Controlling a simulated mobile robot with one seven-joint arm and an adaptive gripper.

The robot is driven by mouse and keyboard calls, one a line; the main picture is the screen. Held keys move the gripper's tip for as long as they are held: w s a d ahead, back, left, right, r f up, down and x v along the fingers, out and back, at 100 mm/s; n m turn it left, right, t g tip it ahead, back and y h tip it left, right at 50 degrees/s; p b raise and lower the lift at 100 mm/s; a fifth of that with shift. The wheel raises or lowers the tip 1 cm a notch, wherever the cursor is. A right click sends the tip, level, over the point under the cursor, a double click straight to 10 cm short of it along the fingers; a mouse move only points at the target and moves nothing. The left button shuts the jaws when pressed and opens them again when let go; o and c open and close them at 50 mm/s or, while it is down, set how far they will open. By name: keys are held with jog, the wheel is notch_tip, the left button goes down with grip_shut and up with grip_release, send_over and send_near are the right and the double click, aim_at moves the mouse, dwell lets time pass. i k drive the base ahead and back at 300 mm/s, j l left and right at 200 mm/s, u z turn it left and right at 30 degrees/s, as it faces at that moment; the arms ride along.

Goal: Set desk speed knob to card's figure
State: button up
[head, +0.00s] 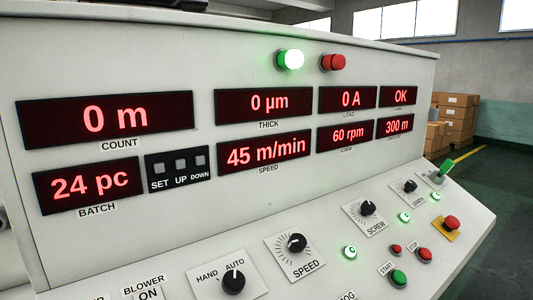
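The speed knob (296,243) is a black knob on a white dial plate marked SPEED, on the sloping lower part of the desk (200,232). Its exact pointer setting is too small to read. The red speed display (267,150) on the upright panel reads 45 m/min. No card with a figure shows in this view. My gripper is not in view.
Near the speed knob are the HAND/AUTO selector (233,281), the screw knob (367,208), the green start button (398,278) and the red stop button (424,254). A red button on a yellow plate (451,224) and a green-handled lever (443,171) are at right. Cartons (457,118) stand behind.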

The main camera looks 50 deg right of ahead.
aim_at(298, 242)
jog(key=k+l+z, duration=0.15)
jog(key=k+z, duration=0.35)
jog(key=k+l+z, duration=0.25)
jog(key=z, duration=0.25)
